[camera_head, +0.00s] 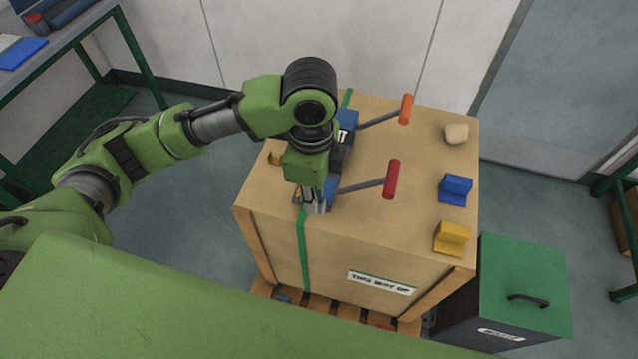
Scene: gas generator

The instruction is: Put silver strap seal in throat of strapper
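The strapper (346,122) is a blue and dark tool on top of the wooden crate, with an orange-handled lever (405,109) and a red-handled lever (391,180) reaching right. My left arm comes in from the left and hides much of the strapper. My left gripper (316,206) points down at the strapper's near end, over the green strap (304,250). Its silver fingers are small and close to the tool, so I cannot tell whether they hold anything. I cannot make out the silver strap seal for certain. My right gripper is not in view.
The crate (355,245) stands on a pallet (345,309). A blue block (455,189), a yellow block (451,238) and a pale lump (456,133) lie along its right side. A green-lidded box (522,285) stands at right. A table (62,30) is at upper left.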

